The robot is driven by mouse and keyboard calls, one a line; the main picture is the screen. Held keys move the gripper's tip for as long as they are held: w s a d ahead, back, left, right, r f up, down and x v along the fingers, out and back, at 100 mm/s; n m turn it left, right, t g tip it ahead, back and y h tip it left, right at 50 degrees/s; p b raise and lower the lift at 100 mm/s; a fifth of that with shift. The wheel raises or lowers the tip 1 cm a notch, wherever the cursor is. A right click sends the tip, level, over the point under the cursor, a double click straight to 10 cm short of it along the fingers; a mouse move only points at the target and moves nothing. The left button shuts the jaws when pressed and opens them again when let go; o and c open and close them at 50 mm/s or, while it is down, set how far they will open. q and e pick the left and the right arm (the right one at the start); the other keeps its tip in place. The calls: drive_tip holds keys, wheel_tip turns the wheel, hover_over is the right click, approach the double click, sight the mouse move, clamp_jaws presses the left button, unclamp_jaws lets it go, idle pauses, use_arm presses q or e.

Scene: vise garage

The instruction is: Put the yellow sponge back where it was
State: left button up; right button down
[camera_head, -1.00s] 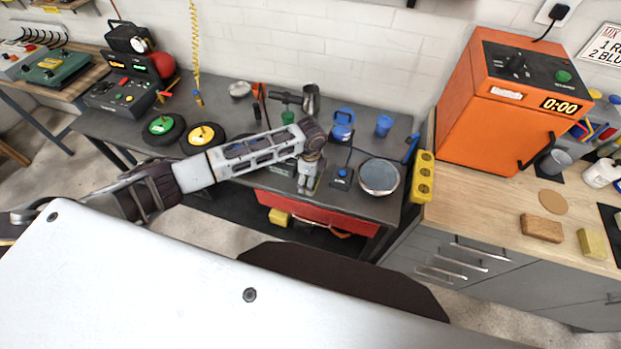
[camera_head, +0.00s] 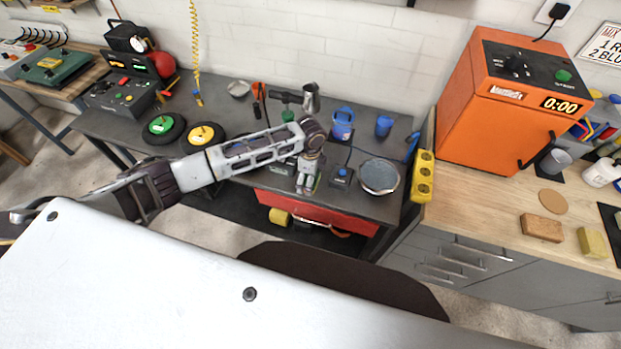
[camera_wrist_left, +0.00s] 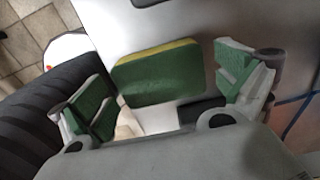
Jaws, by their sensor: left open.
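The sponge (camera_wrist_left: 158,76) lies between the spread fingers of my left gripper in the left wrist view. Its green face is toward the camera and a yellow layer shows along its far edge. Gaps show on both sides, so the fingers do not touch it. My left gripper (camera_wrist_left: 165,98), with green finger pads, is open. In the head view the left gripper (camera_head: 307,184) points down at the front of the dark workbench (camera_head: 232,96), above the red drawer. The sponge cannot be made out clearly there. My right gripper is out of view.
A round metal-topped dish (camera_head: 379,176) and a small box with a blue button (camera_head: 341,177) stand just right of the gripper. A blue mug (camera_head: 342,123) is behind. An open red drawer (camera_head: 322,212) is below. The wooden counter at right holds brown (camera_head: 541,228) and yellowish (camera_head: 592,243) blocks.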

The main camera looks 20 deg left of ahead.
use_arm(q)
wheel_tip(320, 180, up, 12)
drive_tip(key=b, duration=0.1)
drive_tip(key=shift+f, duration=0.25)
